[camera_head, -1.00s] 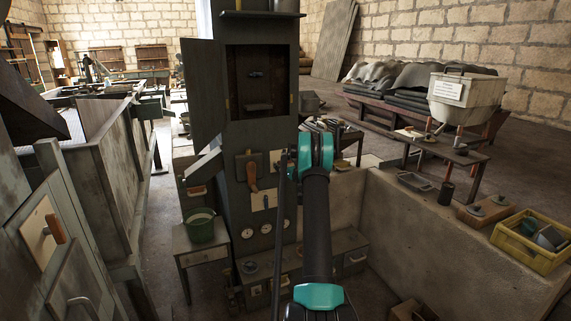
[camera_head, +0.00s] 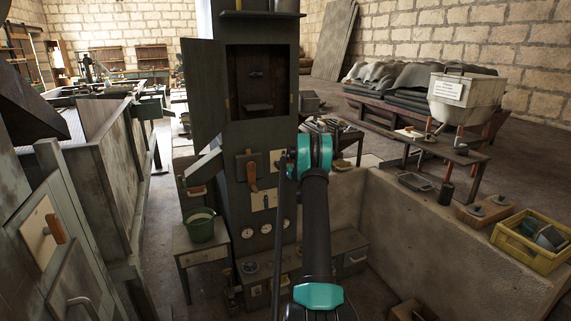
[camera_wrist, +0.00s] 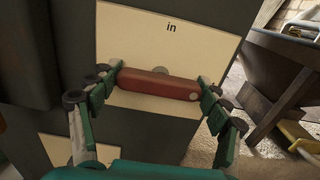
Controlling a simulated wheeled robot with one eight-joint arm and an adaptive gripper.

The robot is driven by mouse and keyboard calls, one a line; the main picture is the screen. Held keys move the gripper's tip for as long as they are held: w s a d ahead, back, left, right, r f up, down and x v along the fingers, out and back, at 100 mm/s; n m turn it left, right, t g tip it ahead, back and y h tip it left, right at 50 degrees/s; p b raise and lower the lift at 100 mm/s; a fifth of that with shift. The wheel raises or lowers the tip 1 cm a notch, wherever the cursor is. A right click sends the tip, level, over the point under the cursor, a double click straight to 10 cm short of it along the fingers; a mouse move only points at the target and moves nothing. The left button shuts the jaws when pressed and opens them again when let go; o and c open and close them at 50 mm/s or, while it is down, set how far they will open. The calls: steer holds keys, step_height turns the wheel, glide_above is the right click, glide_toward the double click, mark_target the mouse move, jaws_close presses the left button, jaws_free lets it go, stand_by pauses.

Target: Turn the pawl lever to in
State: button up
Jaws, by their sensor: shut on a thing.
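The pawl lever (camera_wrist: 155,84) is a red-brown handle in front of a cream plate (camera_wrist: 225,45) with the word "in" at its top. In the wrist view the lever lies nearly crosswise below that word, its right end slightly lower. My gripper (camera_wrist: 162,79) is shut on the lever, with one finger at each end of the handle. In the head view the plate (camera_head: 275,158) shows only partly, and my arm hides the lever and my gripper.
A brown-handled lever (camera_head: 253,178) is on the dark machine column to the left. Below are round gauges (camera_head: 266,229) and a green bucket (camera_head: 200,226) on a small table. A concrete wall (camera_head: 430,235) stands to the right, with a yellow crate (camera_head: 540,262) on it.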

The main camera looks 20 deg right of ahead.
steer(key=shift+n, duration=0.3)
steer(key=n, duration=0.3)
steer(key=shift+n, duration=0.3)
steer(key=n, duration=0.4)
steer(key=shift+n, duration=0.3)
steer(key=n, duration=0.9)
steer(key=o, duration=1.2)
steer(key=shift+c, duration=0.2)
